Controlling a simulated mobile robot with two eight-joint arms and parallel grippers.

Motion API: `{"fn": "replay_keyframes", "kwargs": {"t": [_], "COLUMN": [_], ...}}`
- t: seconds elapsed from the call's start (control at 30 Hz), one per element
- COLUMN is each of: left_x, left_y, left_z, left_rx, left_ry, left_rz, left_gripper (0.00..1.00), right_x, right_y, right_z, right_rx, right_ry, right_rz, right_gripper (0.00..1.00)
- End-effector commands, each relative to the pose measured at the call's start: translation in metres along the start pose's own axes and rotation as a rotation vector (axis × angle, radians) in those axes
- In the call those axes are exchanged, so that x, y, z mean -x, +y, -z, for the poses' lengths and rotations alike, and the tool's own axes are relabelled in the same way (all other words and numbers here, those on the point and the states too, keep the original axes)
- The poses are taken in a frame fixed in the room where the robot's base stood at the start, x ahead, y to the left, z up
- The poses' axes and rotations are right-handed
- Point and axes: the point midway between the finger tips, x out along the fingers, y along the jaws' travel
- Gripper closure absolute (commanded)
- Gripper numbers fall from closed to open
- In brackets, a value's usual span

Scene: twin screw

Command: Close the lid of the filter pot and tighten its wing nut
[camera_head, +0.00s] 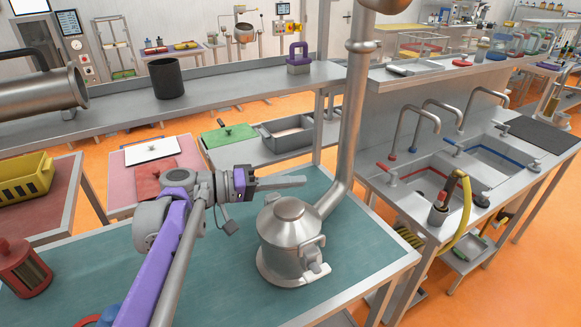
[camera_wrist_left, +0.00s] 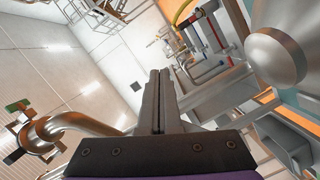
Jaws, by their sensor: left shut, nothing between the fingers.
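The steel filter pot (camera_head: 285,243) stands upright on the green-topped table, joined to a thick steel pipe. Its domed lid (camera_head: 290,212) appears to sit down on the pot. A clamp-like fitting (camera_head: 313,268) is on the pot's front right side; the wing nut cannot be made out clearly there. My left gripper (camera_head: 303,182) is shut and empty, above and behind the lid, apart from it, with its fingers pointing right. In the left wrist view the shut fingers (camera_wrist_left: 160,75) point away from the camera, and the rounded lid (camera_wrist_left: 276,55) is at the right. My right gripper is not in view.
The steel pipe (camera_head: 349,130) rises just right of my left gripper. A red lantern-like object (camera_head: 22,268) stands at the table's left (camera_head: 215,300). Sinks with taps (camera_head: 432,185) are to the right. Bare table lies in front of the pot.

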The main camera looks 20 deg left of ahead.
Motion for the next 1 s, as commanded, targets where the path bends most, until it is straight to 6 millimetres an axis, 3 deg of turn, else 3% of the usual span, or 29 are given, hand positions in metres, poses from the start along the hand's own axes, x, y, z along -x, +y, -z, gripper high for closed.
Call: {"fn": "replay_keyframes", "kwargs": {"t": [0.2,0.5,1.0], "left_x": [-0.009,-0.019,-0.026], "left_y": [-0.019,-0.047,-0.071], "left_z": [-0.035,-0.079,-0.104], "left_rx": [-0.053,-0.287,-0.321], "left_ry": [-0.002,-0.002,-0.001], "left_rz": [0.013,0.073,0.081], "left_gripper": [1.0,1.0,1.0], "right_x": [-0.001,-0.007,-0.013], "right_y": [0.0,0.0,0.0], "right_z": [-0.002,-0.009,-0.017], "right_rx": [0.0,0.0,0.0], "right_ry": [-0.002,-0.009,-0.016], "right_rz": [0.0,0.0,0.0], "right_gripper": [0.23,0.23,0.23]}}
